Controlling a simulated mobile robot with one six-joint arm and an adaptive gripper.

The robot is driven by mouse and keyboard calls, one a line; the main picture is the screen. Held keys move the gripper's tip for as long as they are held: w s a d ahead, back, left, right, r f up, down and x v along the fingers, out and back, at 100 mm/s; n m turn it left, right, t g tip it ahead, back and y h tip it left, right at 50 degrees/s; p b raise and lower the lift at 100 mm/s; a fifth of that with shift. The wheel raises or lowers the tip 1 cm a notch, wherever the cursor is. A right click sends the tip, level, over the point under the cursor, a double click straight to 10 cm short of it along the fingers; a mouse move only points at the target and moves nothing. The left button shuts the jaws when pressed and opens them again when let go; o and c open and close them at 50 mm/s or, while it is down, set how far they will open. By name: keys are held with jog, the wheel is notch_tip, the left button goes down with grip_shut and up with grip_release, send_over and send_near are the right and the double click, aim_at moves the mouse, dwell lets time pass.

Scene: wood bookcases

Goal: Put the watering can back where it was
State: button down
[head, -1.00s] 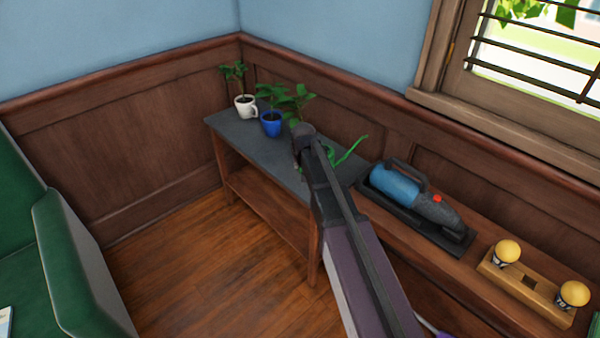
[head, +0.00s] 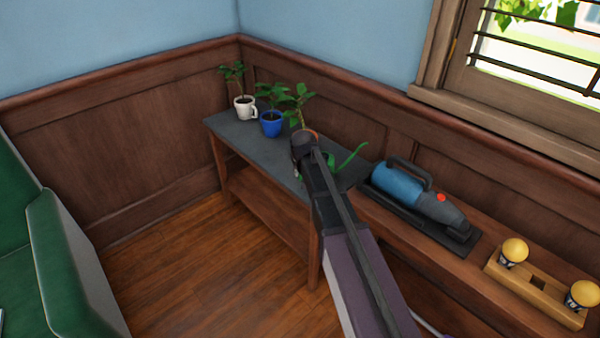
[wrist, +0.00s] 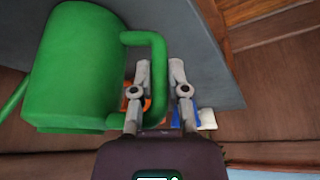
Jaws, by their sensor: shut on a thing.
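The green watering can (wrist: 80,70) fills the left of the wrist view, with its handle between my fingers. My gripper (wrist: 160,70) is shut on that handle. In the head view my arm hides most of the can; its green spout (head: 352,158) sticks out to the right of my gripper (head: 318,158), over the grey-topped bench (head: 236,131). I cannot tell whether the can touches the bench top.
On the bench stand a plant in a white mug (head: 245,107), one in a blue pot (head: 270,124) and a third plant (head: 300,103) close behind my gripper. To the right are a blue handheld vacuum (head: 400,184) and a wooden holder (head: 530,295). A green sofa (head: 70,270) is at left.

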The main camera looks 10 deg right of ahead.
jog(key=c, duration=0.6)
grip_release()
jog(key=shift+f, duration=0.1)
jog(key=shift+c, duration=0.2)
jog(key=shift+r, duration=0.2)
jog(key=p+v, duration=1.1)
jog(key=v, duration=0.1)
jog(key=shift+s, duration=0.15)
jog(key=s+d+g, duration=0.2)
jog(key=s+d, duration=0.1)
jog(key=s, duration=0.8)
jog(key=s+d+f+g, duration=0.1)
jog(key=s+d, duration=0.3)
jog(key=s, duration=0.7)
jog(key=shift+f+m+g, duration=0.3)
jog(key=shift+g, duration=0.5)
jog(key=shift+d, duration=0.1)
